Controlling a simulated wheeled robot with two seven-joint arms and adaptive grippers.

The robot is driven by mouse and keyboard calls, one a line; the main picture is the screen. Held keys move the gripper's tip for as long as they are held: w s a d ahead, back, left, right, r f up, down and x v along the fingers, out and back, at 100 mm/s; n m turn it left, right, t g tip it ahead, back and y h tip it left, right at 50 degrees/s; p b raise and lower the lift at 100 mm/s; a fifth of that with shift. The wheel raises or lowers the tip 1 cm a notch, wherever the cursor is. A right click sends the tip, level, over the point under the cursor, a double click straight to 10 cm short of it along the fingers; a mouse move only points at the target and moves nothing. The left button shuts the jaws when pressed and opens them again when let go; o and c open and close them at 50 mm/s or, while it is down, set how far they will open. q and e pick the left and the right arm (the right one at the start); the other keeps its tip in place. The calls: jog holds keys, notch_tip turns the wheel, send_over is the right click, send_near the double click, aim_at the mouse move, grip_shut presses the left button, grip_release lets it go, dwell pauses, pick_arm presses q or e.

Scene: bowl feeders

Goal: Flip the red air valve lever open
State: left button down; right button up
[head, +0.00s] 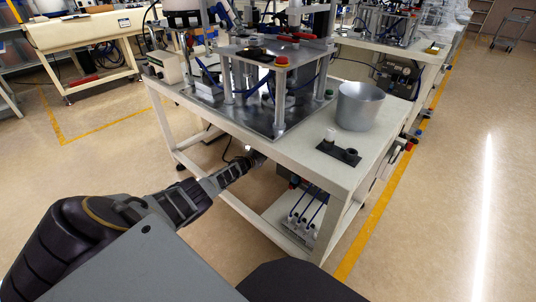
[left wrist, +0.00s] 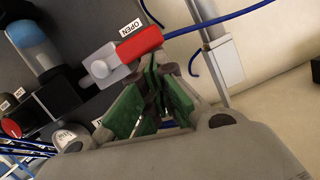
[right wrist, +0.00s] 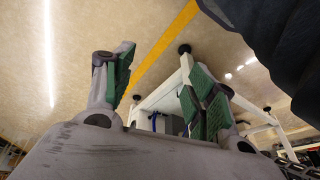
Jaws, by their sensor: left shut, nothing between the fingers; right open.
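The red air valve lever (left wrist: 140,43) shows in the left wrist view, extending up and right from its pale grey valve body (left wrist: 103,66). A white "OPEN" label (left wrist: 131,27) is just above it. My left gripper (left wrist: 158,68) is shut and empty, its green-padded fingertips just below the lever; I cannot tell whether they touch. In the head view my left gripper (head: 256,158) is at the bench's near side, below the top, and the lever is not discernible there. My right gripper (right wrist: 160,65) is open and empty, away from the valve.
The bench top (head: 300,148) carries a fixture, a metal bowl (head: 358,107) and a black plate with a small part (head: 339,152). By the valve are a blue-topped cylinder (left wrist: 33,45), a round gauge (left wrist: 70,137) and a blue hose (left wrist: 225,20). Floor on the right is clear.

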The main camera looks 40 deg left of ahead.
jog(key=shift+s+f, duration=0.15)
pick_arm(q)
jog(key=shift+r, duration=0.1)
pick_arm(e)
jog(key=shift+a, duration=0.1)
pick_arm(q)
jog(key=s+r+p, duration=0.6)
jog(key=s+p, duration=0.3)
jog(key=p, duration=0.1)
jog(key=shift+s+a, duration=0.35)
jog(key=shift+a, duration=0.05)
pick_arm(e)
jog(key=s+d+f, duration=0.1)
jog(key=d+f, duration=0.1)
jog(key=f, duration=0.7)
jog(key=s+d+f+g+h, duration=0.1)
jog(key=f, duration=0.9)
jog(key=shift+d+f, duration=0.25)
jog(key=shift+d, duration=0.15)
pick_arm(q)
jog(key=shift+r, duration=0.1)
pick_arm(e)
jog(key=shift+w, duration=0.15)
